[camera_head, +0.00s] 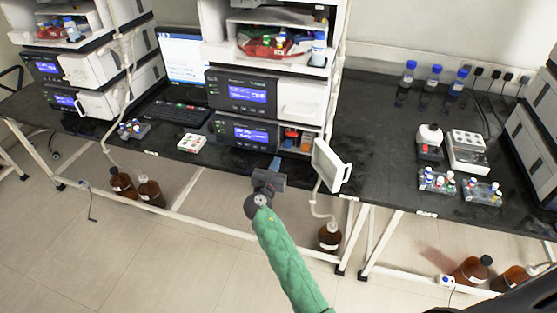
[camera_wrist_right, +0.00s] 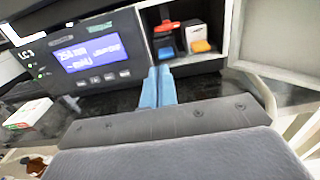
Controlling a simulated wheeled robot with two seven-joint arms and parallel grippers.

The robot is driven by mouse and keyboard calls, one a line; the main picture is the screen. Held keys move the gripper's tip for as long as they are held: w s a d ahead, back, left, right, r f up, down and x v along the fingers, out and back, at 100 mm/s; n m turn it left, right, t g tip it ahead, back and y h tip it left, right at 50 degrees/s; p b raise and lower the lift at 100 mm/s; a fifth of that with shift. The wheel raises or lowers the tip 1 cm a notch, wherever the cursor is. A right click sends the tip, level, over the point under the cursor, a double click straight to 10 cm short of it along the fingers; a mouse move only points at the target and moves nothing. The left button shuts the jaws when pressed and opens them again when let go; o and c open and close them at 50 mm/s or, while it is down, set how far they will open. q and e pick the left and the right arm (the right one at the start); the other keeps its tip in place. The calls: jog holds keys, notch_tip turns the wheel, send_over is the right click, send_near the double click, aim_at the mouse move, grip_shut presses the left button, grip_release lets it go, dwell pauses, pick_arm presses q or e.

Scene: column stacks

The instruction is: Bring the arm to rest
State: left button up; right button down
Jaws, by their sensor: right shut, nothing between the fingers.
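My right arm, in a green sleeve, reaches forward in the head view. Its gripper (camera_head: 275,163) is in front of the lower unit of the middle column stack (camera_head: 243,134). In the right wrist view the two blue fingers (camera_wrist_right: 158,86) are together with nothing between them. They point at the bench edge below an open compartment (camera_wrist_right: 195,40), beside the blue display of the unit. The compartment holds red, orange, white and blue items. Its white door (camera_head: 332,166) stands open to the right of the gripper. My left gripper does not show.
A keyboard (camera_head: 180,113) and a small white box (camera_head: 192,143) lie on the bench left of the gripper. Vial racks (camera_head: 437,181), a mixer (camera_head: 429,141) and blue-capped bottles (camera_head: 433,78) stand on the right bench. Brown bottles (camera_head: 330,236) stand on the floor.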

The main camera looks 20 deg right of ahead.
jog(key=shift+s+a, duration=0.25)
jog(key=shift+s, duration=0.1)
jog(key=s+f+m+g+y, duration=0.2)
jog(key=s+f+m, duration=0.4)
jog(key=f, duration=0.4)
jog(key=s+f+m+g+y, duration=0.2)
jog(key=s+f+m+g, duration=0.1)
jog(key=s+f, duration=0.6)
jog(key=s+f+m+g+y, duration=0.15)
jog(key=s+f+m, duration=0.4)
jog(key=f, duration=0.55)
jog(key=s+a+f+m+g+y, duration=0.1)
jog(key=s+f+m, duration=0.3)
jog(key=s, duration=0.5)
jog(key=s+a+f+m+g+y, duration=0.1)
jog(key=s+f+m+g, duration=0.3)
jog(key=s, duration=0.5)
jog(key=s+a+f+m+g+y, duration=0.1)
jog(key=s+f+m+g+y, duration=0.1)
jog(key=s+f, duration=0.4)
jog(key=s+m+y, duration=0.1)
jog(key=s+m, duration=0.1)
jog(key=s, duration=0.1)
jog(key=shift+a+f+m, duration=0.3)
jog(key=shift+m, duration=0.05)
